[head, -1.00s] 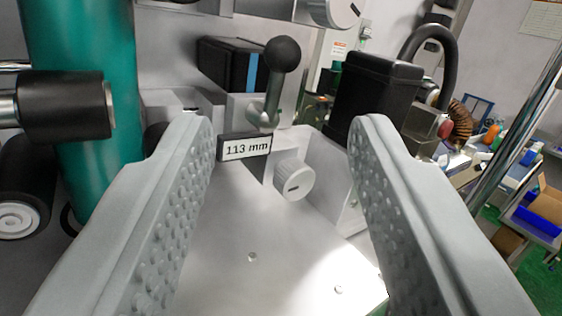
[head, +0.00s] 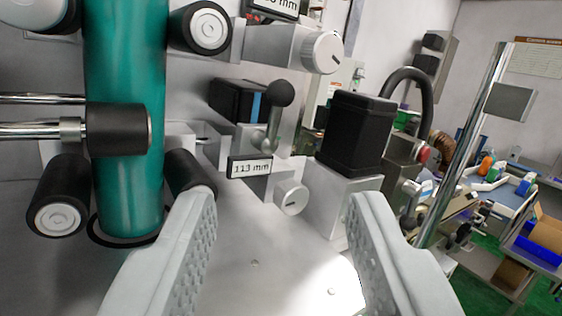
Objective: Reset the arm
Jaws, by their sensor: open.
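My gripper (head: 280,235) is at the bottom of the head view. Its two grey, studded fingers are wide apart with nothing between them. Beyond the fingertips stands a lever with a black ball knob (head: 280,93), on a short metal stem. A display reading 113 mm (head: 250,168) sits just below the lever, and a round white knob (head: 291,197) is below and right of it. The gripper is apart from all of these. The rest of my arm is not in view.
A teal cylinder (head: 125,130) stands at left among black rollers (head: 62,195). A black motor block (head: 354,132) is at right centre. Farther right are a chrome post (head: 470,150) and a bench with a blue bin (head: 540,252).

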